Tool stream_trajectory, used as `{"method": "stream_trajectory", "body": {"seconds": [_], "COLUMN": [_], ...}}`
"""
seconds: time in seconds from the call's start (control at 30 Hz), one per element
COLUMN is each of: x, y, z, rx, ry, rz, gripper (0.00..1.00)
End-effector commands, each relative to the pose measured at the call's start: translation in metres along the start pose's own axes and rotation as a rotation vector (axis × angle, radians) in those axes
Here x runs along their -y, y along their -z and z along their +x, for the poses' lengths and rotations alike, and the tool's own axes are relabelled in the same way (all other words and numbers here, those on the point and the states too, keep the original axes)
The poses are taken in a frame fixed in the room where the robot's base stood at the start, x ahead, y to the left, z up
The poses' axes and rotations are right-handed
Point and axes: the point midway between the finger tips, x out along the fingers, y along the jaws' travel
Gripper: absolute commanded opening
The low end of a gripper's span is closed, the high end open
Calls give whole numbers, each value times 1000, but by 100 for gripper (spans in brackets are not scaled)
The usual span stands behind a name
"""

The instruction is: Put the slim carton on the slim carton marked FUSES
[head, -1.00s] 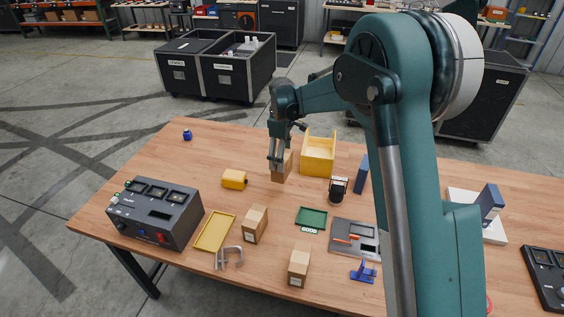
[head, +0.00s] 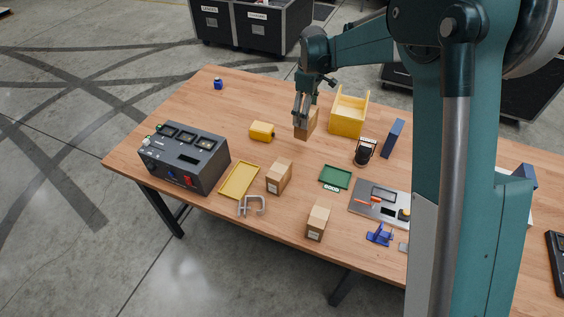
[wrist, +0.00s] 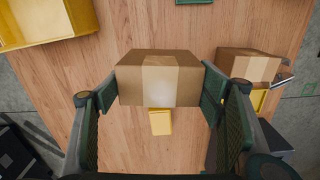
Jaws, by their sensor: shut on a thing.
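My gripper (head: 301,116) is shut on a brown slim carton (head: 307,127), left of the yellow bin. In the wrist view this carton (wrist: 160,78) is upright between my two fingers, with a paler tape band. I cannot tell whether it touches the table. Two similar cartons stand nearer the table's front edge: one in the middle (head: 279,177) and one further right (head: 317,221). Both have a small white label, too small to read, so I cannot tell which is marked FUSES. One other carton also shows at the right in the wrist view (wrist: 250,65).
A yellow block (head: 262,131), yellow tray (head: 239,181), grey clamp (head: 251,206) and grey instrument box (head: 184,160) lie to the left. The open yellow bin (head: 347,116), dark lantern (head: 363,154) and green tray (head: 335,177) are to the right. Bare wood lies between them.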

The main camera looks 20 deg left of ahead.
Motion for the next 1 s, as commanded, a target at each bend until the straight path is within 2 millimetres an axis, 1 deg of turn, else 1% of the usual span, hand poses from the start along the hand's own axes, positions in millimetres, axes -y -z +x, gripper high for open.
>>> {"method": "stream_trajectory", "body": {"seconds": [0.03,0.17,0.4,0.7,0.9,1.0], "x": [11,37,92,160,193,203], "y": [3,7,14,15,12,12], "z": [-6,-20,-46,-73,-85,-88], "rx": [0,0,0,0,0,0], "ry": [0,0,0,0,0,0], "rz": [-6,-17,-39,-67,-80,-84], "gripper": [47,47,47,47,47,47]}}
